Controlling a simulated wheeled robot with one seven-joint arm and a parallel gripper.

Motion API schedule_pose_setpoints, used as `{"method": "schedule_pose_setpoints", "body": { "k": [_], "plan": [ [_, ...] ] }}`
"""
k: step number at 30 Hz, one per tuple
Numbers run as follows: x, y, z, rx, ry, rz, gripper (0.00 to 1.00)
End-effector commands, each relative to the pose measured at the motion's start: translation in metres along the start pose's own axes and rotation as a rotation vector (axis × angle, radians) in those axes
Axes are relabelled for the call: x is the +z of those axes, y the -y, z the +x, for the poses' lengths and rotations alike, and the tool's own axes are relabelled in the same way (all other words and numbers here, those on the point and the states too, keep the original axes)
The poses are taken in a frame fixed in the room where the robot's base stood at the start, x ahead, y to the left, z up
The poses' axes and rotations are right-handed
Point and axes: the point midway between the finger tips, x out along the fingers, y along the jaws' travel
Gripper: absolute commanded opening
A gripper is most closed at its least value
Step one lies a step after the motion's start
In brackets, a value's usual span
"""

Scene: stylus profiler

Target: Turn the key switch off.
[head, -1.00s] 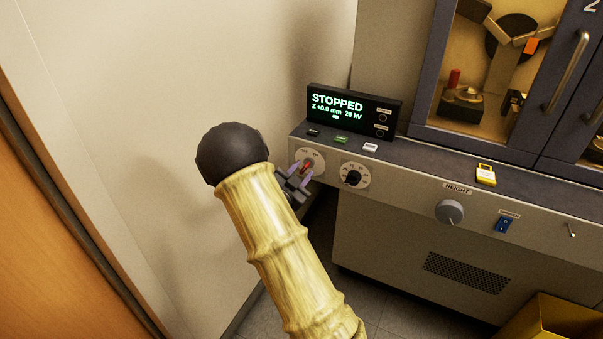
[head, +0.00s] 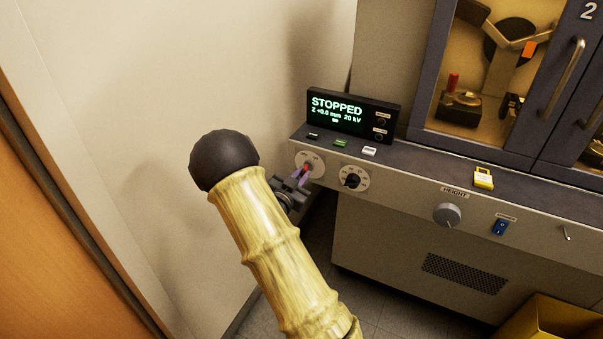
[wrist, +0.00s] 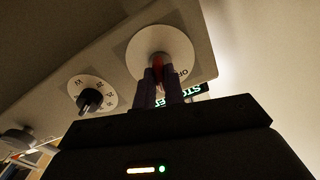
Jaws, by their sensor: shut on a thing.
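The key switch (head: 305,170) is a red key on a round white plate at the left end of the console's front panel. In the wrist view its plate (wrist: 176,38) shows part of an "OFF" label, and the red key (wrist: 158,65) stands between the fingers. My gripper (head: 302,176) is shut on the red key, its two purple-grey fingers on either side of it. The gripper also shows in the wrist view (wrist: 159,80). The fingers hide much of the key, so its exact angle is hard to tell.
A black dial (head: 352,179) sits just right of the key switch. The display (head: 348,113) above reads "STOPPED". A wall (head: 200,80) stands close on the left.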

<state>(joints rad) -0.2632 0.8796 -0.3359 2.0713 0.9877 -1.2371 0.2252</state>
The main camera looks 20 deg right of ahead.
Motion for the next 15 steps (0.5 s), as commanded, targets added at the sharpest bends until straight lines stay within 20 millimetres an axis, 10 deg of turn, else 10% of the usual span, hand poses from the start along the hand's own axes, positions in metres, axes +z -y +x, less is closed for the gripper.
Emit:
{"method": "schedule_pose_setpoints", "body": {
  "k": [15],
  "plan": [
    [-0.0033, 0.0019, -0.0007, -0.003, 0.0, -0.482, 0.0]
  ]
}}
